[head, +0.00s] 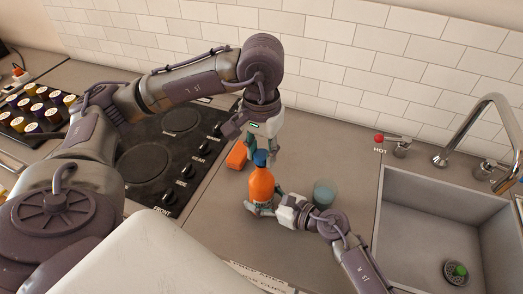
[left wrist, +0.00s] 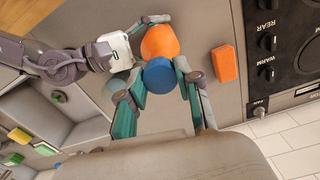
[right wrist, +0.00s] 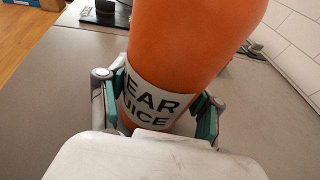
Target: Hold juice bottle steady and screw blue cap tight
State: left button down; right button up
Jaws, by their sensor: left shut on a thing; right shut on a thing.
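The orange juice bottle (head: 261,187) stands upright on the counter, with the blue cap (head: 260,158) on top. My left gripper (head: 262,154) comes down from above and is shut on the cap. In the left wrist view its teal fingers lie on either side of the cap (left wrist: 160,76), with the bottle (left wrist: 158,42) beyond. My right gripper (head: 261,207) is shut around the lower bottle from the side. In the right wrist view its fingers flank the bottle (right wrist: 190,45) at a white label reading "EAR" and "UICE". The cap's threads are hidden.
An orange block (head: 236,156) lies left of the bottle, beside the black cooktop (head: 165,150). A bluish glass (head: 324,193) stands close to my right arm. The sink (head: 400,215) and tap (head: 495,110) are at the right. A tiled wall runs behind.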

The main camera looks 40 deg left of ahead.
pick_arm(q)
jog(key=shift+f, duration=1.45)
dwell(0.3)
jog(key=m, duration=1.1)
jog(key=shift+a, duration=0.1)
jog(key=shift+m, duration=0.3)
jog(key=c, duration=0.7)
grip_release()
